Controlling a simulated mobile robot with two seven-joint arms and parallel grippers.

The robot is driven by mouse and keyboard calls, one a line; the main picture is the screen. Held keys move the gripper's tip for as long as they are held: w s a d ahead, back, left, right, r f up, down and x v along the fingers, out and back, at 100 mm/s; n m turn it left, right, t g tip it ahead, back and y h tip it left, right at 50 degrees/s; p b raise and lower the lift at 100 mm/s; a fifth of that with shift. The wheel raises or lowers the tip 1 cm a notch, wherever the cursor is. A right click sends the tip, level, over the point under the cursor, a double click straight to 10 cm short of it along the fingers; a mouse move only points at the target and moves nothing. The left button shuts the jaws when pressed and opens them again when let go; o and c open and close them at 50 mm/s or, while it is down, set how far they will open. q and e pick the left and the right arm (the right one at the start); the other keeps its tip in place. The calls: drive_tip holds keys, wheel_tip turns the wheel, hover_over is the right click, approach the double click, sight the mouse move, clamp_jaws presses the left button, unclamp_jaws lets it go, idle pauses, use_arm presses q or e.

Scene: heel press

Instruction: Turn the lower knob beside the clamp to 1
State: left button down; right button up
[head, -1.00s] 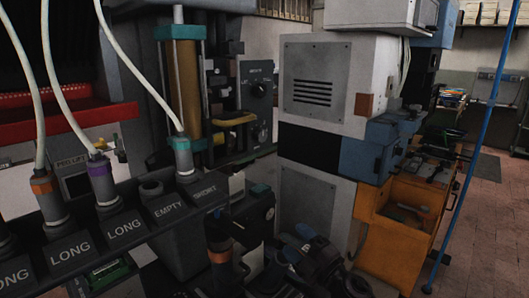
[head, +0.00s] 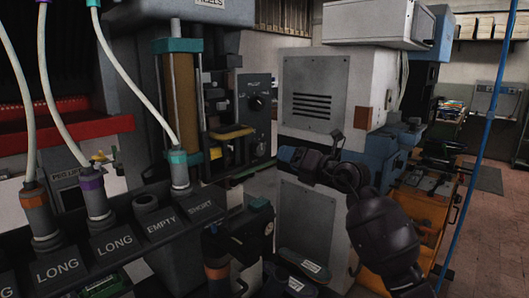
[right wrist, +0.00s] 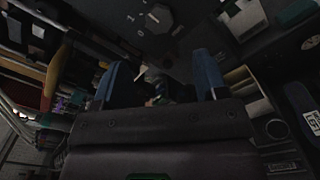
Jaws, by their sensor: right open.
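The dark control panel (head: 256,88) stands right of the press clamp with its yellow pad (head: 232,133) in the head view. Its upper knob (head: 257,103) is black; the lower knob is too dark to make out there. My right gripper (head: 288,155) is just right of the panel's lower part, pointing left. In the right wrist view its two blue fingers (right wrist: 157,80) are apart and nothing is clearly held. A dark knob with a white pointer (right wrist: 154,17) shows beyond them. A pale pointer-like shape (right wrist: 141,73) lies between the fingers; its setting is unreadable. My left gripper is out of view.
A labelled rack (head: 120,245) with hoses crosses the lower left. Dark shoe-like parts (head: 304,268) lie below my right arm. A grey cabinet (head: 313,90) stands close behind the gripper. An orange cart (head: 405,225) and a blue pole (head: 487,140) are at right.

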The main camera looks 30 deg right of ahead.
sight(261, 150)
drive_tip(key=p+x, duration=0.1)
drive_tip(key=x, duration=0.8)
drive_tip(key=shift+w+a, duration=0.2)
drive_tip(key=shift+w, duration=0.1)
drive_tip(key=c, duration=0.9)
